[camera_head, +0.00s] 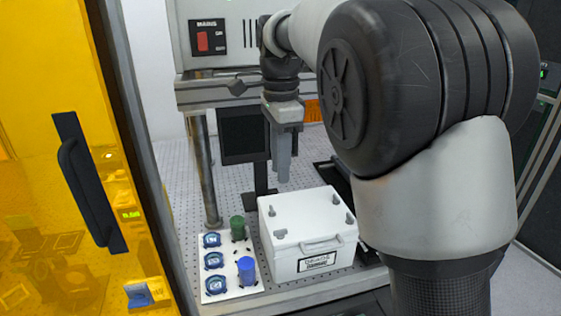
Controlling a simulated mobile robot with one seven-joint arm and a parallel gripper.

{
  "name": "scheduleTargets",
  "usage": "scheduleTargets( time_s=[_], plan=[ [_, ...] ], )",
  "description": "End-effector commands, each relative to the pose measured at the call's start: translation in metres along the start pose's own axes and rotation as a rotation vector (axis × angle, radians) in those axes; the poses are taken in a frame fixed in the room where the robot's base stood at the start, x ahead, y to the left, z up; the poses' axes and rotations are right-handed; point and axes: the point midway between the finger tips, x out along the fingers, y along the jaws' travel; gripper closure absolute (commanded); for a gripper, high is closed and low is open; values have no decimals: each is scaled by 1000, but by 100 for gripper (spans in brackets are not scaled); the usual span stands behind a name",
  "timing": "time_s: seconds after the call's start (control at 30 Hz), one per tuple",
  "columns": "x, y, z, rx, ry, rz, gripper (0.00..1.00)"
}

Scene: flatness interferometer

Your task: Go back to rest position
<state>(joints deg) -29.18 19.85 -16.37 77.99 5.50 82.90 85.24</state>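My gripper (282,165) points straight down at the end of my bent arm. It hangs above and behind the white box (310,230), apart from it, in front of the instrument's post area. Its fingers show side-on as one narrow grey shape, so I cannot tell whether they are open or shut. I see nothing hanging below the fingertips. My large arm links cover the right half of the view and hide what is behind them.
A white plate (228,290) holds several blue round parts, a green cylinder (238,228) and a blue cylinder (247,270). A dark monitor (243,135) stands behind. A yellow door with a black handle (88,185) is at left. The instrument housing (215,45) is above.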

Motion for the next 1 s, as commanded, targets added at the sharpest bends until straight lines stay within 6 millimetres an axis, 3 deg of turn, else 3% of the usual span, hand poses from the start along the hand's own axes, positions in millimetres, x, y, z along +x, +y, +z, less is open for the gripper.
scheduleTargets(
  time_s=[0.37,0.47,0.57,0.73,0.87,1.0],
  plan=[
    [-3,1,-1,-3,-1,-2,75],
    [-9,11,-9,-39,-10,-22,75],
    [-21,36,-25,-143,-24,-70,75],
    [-33,107,-54,-445,6,-200,75],
    [-27,164,-64,-699,96,-285,75],
    [-8,217,-69,-949,235,-329,75]
  ],
)
